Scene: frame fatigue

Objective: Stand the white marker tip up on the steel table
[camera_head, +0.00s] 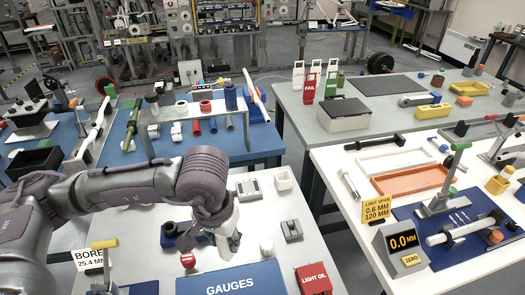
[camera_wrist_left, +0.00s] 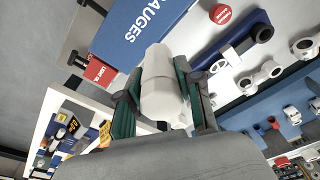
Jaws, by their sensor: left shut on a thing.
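My left gripper (camera_wrist_left: 165,95) is shut on a thick white faceted piece, which I take to be the white marker (camera_wrist_left: 160,80). In the wrist view the piece lies between the two green-and-black fingers, its narrower end toward the blue GAUGES box. In the head view the left gripper (camera_head: 228,240) hangs low over the pale near table (camera_head: 262,215), behind the GAUGES box. I cannot tell whether the piece touches the table. A grey-topped table (camera_head: 440,85) stands at the back right; I cannot tell which is the steel table. My right gripper is not in view.
The blue GAUGES box (camera_head: 230,281), red LIGHT OIL box (camera_head: 313,279), a red cap (camera_head: 188,260), a small white knob (camera_head: 267,248) and grey blocks (camera_head: 291,230) surround the gripper. Some pale tabletop is clear.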

